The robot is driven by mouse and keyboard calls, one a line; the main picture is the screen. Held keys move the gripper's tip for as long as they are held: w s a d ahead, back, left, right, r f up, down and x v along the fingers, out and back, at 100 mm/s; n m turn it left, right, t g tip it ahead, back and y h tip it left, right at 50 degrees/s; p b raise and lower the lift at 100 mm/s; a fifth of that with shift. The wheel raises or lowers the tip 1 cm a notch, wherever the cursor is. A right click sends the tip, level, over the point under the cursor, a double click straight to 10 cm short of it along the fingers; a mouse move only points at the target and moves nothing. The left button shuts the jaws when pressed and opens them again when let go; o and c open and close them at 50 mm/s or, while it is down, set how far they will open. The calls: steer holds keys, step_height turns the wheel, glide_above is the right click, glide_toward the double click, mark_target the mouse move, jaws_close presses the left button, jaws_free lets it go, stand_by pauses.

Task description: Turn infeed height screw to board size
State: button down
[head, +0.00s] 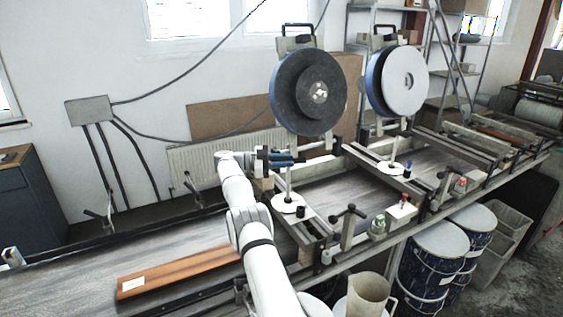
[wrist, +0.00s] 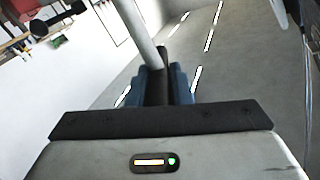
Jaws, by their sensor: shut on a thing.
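My gripper (head: 284,158) is at the infeed end of the first roller unit, just above a pale upright rod with a white disc (head: 284,205) at its foot. Its blue fingers are shut on a dark bar, which I take to be the handle of the infeed height screw (wrist: 161,68). In the wrist view a pale rod rises from beside the bar, past the blue fingers. The head view hides most of the grip. A brown board (head: 185,271) with a white label lies flat on the conveyor (head: 60,278), to the left of the unit.
Two large wheels, one dark (head: 325,75) and one pale (head: 404,82), stand above the belt right of my gripper. A black T-handle (head: 348,211) and small buttons line the front rail. Blue drums (head: 428,262) and a beige jug (head: 367,298) stand in front.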

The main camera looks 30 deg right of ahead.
steer(key=shift+d, duration=0.1)
steer(key=c, duration=1.4)
jaws_free()
steer(key=shift+d+f, duration=0.1)
steer(key=shift+o, duration=0.4)
steer(key=shift+w, duration=0.1)
